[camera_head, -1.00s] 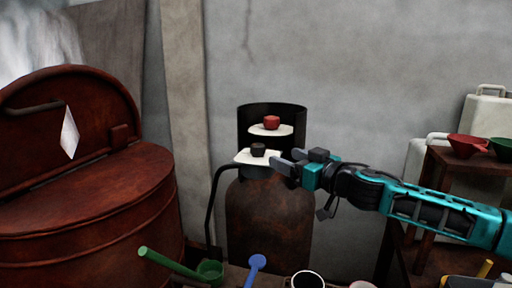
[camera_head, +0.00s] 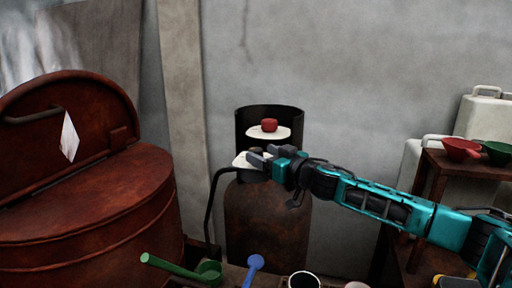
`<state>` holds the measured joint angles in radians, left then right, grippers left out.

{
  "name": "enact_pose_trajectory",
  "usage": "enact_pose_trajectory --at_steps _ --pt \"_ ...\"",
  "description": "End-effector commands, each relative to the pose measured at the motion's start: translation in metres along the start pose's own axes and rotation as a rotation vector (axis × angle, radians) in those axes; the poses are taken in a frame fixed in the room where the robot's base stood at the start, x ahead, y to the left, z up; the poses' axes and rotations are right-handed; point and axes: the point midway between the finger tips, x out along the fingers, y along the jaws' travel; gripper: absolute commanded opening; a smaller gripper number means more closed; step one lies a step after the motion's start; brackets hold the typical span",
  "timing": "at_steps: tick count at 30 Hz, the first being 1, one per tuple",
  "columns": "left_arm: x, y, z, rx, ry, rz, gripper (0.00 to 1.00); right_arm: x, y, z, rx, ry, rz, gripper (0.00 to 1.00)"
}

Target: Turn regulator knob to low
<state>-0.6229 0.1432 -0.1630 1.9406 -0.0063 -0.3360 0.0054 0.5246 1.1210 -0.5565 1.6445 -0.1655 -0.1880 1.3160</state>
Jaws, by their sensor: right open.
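A rusty gas cylinder (camera_head: 267,215) stands against the wall with a dark collar (camera_head: 287,113) around its top. A red knob (camera_head: 269,125) sits on the upper white plate (camera_head: 282,133). Below it is a second white plate (camera_head: 240,161), with a small dark knob (camera_head: 256,150) that is now mostly hidden behind my fingers. I cannot tell which knob is the regulator's, nor read any markings. My right gripper (camera_head: 262,155) is open, at the dark knob in the picture. Whether the fingers touch or straddle the knob is not clear. My left gripper is not in view.
A black hose (camera_head: 209,205) runs down from the cylinder's left side. A big rusty vat (camera_head: 85,205) with its lid raised fills the left. A green ladle (camera_head: 175,266), a blue ladle (camera_head: 254,266) and a cup (camera_head: 304,280) lie along the bottom. Bowls (camera_head: 461,149) stand at right.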

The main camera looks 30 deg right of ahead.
Motion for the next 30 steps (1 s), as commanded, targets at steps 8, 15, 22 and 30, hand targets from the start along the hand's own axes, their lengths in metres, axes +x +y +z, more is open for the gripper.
enact_pose_trajectory --at_steps 8,15,22,30 --pt "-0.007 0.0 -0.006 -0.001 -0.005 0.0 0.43 0.029 -0.001 -0.002 0.001 0.002 -0.001 0.68" --pt "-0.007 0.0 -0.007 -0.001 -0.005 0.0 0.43 0.037 -0.001 -0.001 0.0 0.001 -0.002 0.68" --pt "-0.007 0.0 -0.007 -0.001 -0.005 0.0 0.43 0.037 -0.001 0.0 -0.001 0.0 -0.002 0.66" --pt "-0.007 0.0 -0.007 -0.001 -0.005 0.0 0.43 0.037 -0.001 0.0 -0.001 0.0 -0.002 0.4"
